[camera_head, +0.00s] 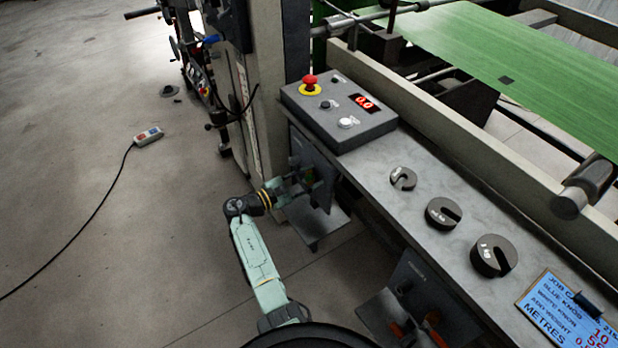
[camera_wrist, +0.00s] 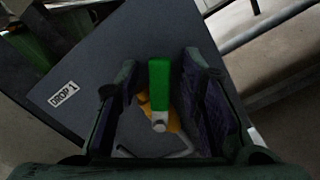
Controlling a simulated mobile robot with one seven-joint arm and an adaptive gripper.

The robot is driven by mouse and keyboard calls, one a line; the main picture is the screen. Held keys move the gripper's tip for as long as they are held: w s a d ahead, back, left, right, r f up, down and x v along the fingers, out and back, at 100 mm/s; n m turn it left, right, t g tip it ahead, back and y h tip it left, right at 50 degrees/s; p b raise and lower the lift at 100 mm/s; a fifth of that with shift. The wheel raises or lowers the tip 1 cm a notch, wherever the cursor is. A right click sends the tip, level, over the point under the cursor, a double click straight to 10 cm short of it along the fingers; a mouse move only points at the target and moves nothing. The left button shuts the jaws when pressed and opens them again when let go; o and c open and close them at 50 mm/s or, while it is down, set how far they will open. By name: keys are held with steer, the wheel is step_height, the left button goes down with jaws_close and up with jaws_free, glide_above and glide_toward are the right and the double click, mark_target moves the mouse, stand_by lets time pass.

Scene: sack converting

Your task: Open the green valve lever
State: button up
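The green valve lever (camera_wrist: 159,82) shows in the wrist view, pointing up in the picture from a pale round pivot, with a yellow part behind it. It is on a dark grey panel (camera_wrist: 140,40) labelled "DROP 1". My gripper (camera_wrist: 158,95) is open, with one finger on each side of the lever and a visible gap to both. In the head view my gripper (camera_head: 297,182) is at the panel below the grey control box. The lever there is small and mostly hidden by the gripper.
A control box (camera_head: 340,108) with a red emergency button (camera_head: 310,82) stands above the panel. Several dark slotted weights (camera_head: 443,213) lie on the ledge to the right. A second panel (camera_head: 420,283) with orange parts is lower right. The floor at left is mostly clear, with a cable pendant (camera_head: 148,136).

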steer(key=shift+a, duration=0.1)
steer(key=v, duration=1.2)
